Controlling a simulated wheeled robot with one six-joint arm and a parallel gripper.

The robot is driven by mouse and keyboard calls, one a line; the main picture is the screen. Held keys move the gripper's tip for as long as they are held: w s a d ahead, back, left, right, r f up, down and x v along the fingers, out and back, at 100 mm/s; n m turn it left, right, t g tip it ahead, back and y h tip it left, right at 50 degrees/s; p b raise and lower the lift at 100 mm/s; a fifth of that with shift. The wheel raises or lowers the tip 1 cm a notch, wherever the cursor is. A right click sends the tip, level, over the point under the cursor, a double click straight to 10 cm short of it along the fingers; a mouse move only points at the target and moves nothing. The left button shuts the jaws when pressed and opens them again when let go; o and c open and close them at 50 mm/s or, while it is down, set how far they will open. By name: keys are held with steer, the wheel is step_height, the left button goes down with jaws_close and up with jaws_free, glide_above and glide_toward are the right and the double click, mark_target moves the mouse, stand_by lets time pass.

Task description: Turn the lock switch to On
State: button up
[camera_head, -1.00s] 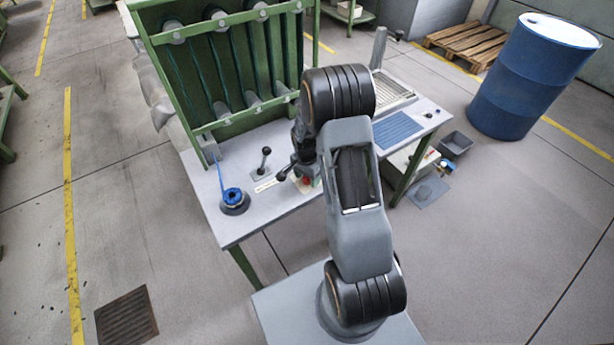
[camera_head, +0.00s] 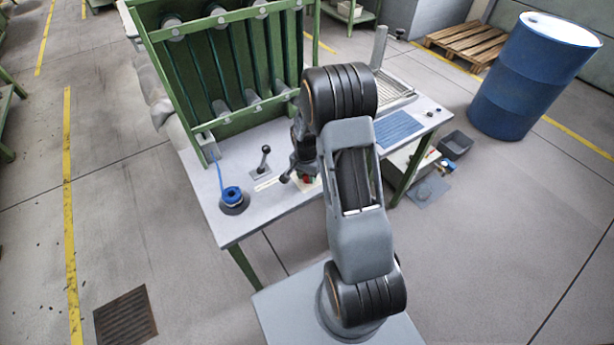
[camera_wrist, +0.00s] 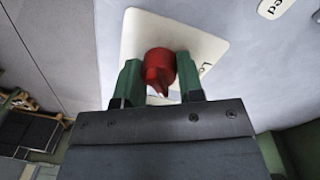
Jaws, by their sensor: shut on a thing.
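The red lock switch knob (camera_wrist: 159,66) sits on a pale plate (camera_wrist: 135,35) in the wrist view. Its pointed tip faces the bottom of the picture. My gripper (camera_wrist: 160,75) has its green fingers on both sides of the knob and is shut on it. Lettering on the plate is partly hidden behind the right finger. In the head view a small bit of the red switch (camera_head: 307,179) shows below my wrist on the grey table (camera_head: 236,222). My arm hides most of the gripper there.
A green rack (camera_head: 215,70) rises behind. A blue slatted panel (camera_head: 398,128) lies to the right. A blue barrel (camera_head: 533,78) stands on the floor.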

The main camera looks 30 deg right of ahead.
steer(key=n+b, duration=0.1)
steer(key=n, duration=0.4)
steer(key=shift+n+b, duration=0.3)
steer(key=shift+b, duration=0.1)
steer(key=shift+n+b, duration=0.4)
steer(key=shift+n, duration=1.7)
steer(key=o, duration=0.9)
steer(key=shift+o, duration=0.2)
steer(key=shift+r, duration=0.15)
step_height(320, 180, up, 14)
steer(key=shift+a+f, duration=0.25)
steer(key=shift+a, duration=0.1)
